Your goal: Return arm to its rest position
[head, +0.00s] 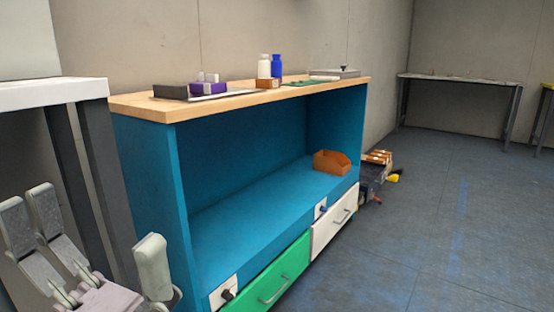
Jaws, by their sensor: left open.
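My left gripper (97,236) shows at the lower left of the head view. Its grey fingers are spread apart with nothing between them. It is in front of the white table and left of the blue workbench (150,170), apart from the bench's wooden top. My right gripper is not in view.
The bench top (130,106) carries a dark box (170,91), a purple item (206,87), a white bottle (264,67) and a blue bottle (276,67). An orange bin (332,162) sits on the shelf. A white table (50,93) stands left. Floor (430,220) at right is clear.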

